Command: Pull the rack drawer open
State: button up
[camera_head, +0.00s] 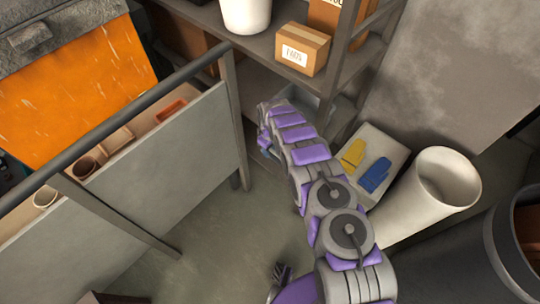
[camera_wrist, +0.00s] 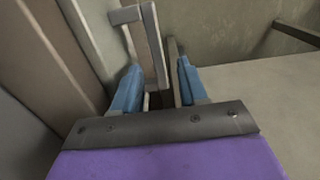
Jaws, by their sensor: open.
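The rack (camera_head: 258,43) stands at the top middle of the head view. In the wrist view, a pale grey-beige handle (camera_wrist: 153,45), which looks like the drawer's, stands out from a panel. My gripper (camera_wrist: 158,76) is open, with one blue finger to each side of the lower part of this handle. I cannot tell whether either finger touches it. In the head view my arm reaches down to the low part of the rack, and the arm hides most of the drawer and the gripper. The drawer seems shut, but this is not clear.
A low wall with a dark rail (camera_head: 120,120) stands to the left. To the right are a pale board with yellow and blue gloves (camera_head: 375,175), a white cylindrical bin (camera_head: 425,200) and a dark barrel (camera_head: 495,245). A cardboard box (camera_head: 302,48) sits on the shelf. Floor (camera_head: 225,235) is clear left of my arm.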

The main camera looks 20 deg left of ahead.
aim_at(271, 155)
notch_tip(271, 155, down, 3)
jog(key=shift+d+r+b, duration=0.15)
jog(key=shift+r+b, duration=0.05)
jog(key=shift+b, duration=0.1)
jog(key=shift+w+d+f, duration=0.1)
jog(key=shift+d+f, duration=0.25)
jog(key=shift+f, duration=0.2)
jog(key=shift+a+f, duration=0.15)
jog(key=shift+a, duration=0.15)
jog(key=shift+c, duration=1.2)
jog(key=shift+d, duration=0.15)
grip_shut()
